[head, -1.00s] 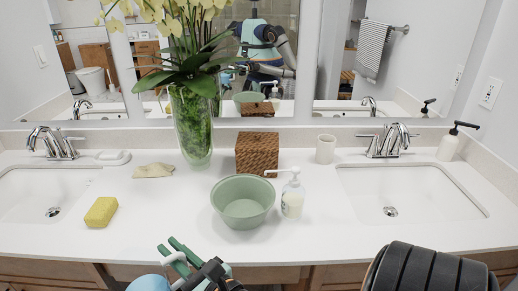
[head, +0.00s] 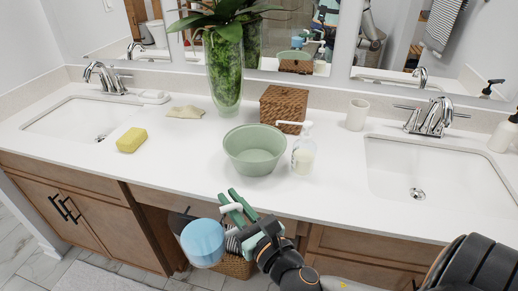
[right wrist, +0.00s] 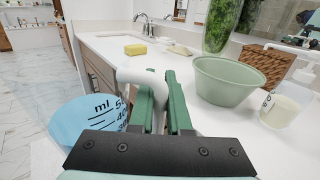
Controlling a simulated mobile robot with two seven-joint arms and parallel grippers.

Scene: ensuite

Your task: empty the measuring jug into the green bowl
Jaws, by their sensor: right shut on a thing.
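The green bowl (head: 254,150) stands upright on the white counter near its front edge, and its visible inside looks empty. It also shows in the right wrist view (right wrist: 228,82). The light blue measuring jug (head: 203,245) hangs in front of the counter, lower left of the bowl, clear of it. Its dark ml marks show in the right wrist view (right wrist: 88,122). My right gripper (head: 237,207) is shut on the jug's white handle with its green fingers (right wrist: 163,95). I cannot see what the jug holds. My left gripper is not in view.
A soap dispenser (head: 303,152) stands close right of the bowl, with a woven box (head: 284,107) behind. A glass vase (head: 226,75), yellow sponge (head: 131,140) and folded cloth (head: 186,112) stand or lie left. Sinks flank both sides. The counter's front left of the bowl is clear.

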